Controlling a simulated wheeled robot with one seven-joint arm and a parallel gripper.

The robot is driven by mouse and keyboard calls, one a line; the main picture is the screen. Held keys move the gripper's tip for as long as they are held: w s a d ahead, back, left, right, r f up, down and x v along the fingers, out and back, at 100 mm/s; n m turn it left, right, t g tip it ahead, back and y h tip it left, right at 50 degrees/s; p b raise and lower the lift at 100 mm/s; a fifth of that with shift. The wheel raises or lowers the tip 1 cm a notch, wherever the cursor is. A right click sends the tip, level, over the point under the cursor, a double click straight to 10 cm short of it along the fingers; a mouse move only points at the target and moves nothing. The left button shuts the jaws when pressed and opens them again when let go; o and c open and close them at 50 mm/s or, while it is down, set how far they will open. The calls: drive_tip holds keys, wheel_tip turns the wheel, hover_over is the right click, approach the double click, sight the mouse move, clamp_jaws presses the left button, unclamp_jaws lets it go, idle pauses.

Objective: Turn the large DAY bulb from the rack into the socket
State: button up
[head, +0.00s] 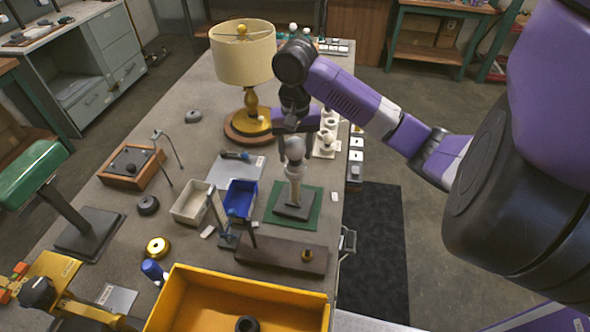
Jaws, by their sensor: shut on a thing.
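My gripper (294,136) points down and is shut on a pale round bulb (295,151), which I take to be the large DAY bulb. The fingers partly cover the bulb, and no label is readable on it. The bulb is upright, directly above the pale upright socket (295,181) on a dark square base. This base stands on a green mat (311,213). I cannot tell whether the bulb's lower end is in the socket or just above it. The rack (326,152) with other pale bulbs is behind and to the right of my gripper.
A brass lamp with a cream shade (243,53) stands close behind at the left. A blue bin (240,198) and a beige bin (190,203) lie left of the mat. A dark plank (275,253) and yellow crate (190,320) are in front.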

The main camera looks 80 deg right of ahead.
sight(294, 140)
drive_tip(key=shift+m, duration=0.5)
drive_tip(key=o, duration=0.7)
drive_tip(key=shift+m, duration=0.6)
drive_tip(key=o, duration=0.5)
drive_tip(key=shift+r, duration=3.9)
